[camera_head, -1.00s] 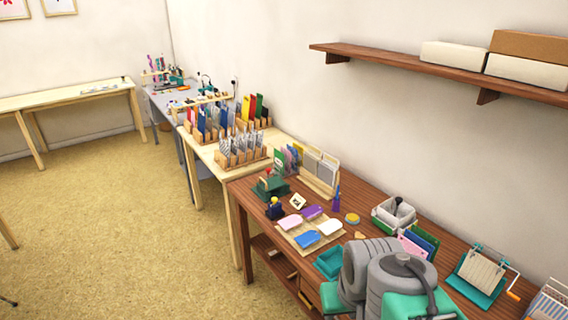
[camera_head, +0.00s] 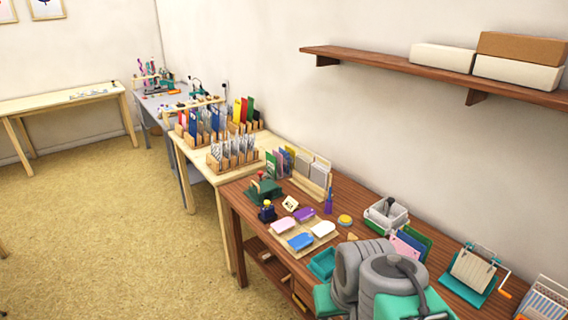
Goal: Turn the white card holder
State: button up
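A small white card with a dark mark stands tilted in a little holder (camera_head: 290,203) on the brown table, behind the ink pads; which thing the task calls the white card holder is not certain. A white open box (camera_head: 372,222) with a dark-handled item in it stands farther right. A wooden rack (camera_head: 303,188) with pale cards stands near the wall. Pink, purple, blue and white ink pads (camera_head: 300,241) lie on a tan mat. My grey and teal arm covers the table's front right. My gripper is not visible.
A dark green stamp press (camera_head: 264,190) and a dark blue stamp (camera_head: 267,212) stand at the table's left end. A purple bottle (camera_head: 328,204) and a yellow round tin (camera_head: 345,221) are nearby. A teal tray (camera_head: 322,264) lies at the front edge. A wall shelf (camera_head: 400,66) hangs above.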

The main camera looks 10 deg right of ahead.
aim_at(393, 217)
jog(key=i, duration=1.25)
jog(key=z, duration=0.4)
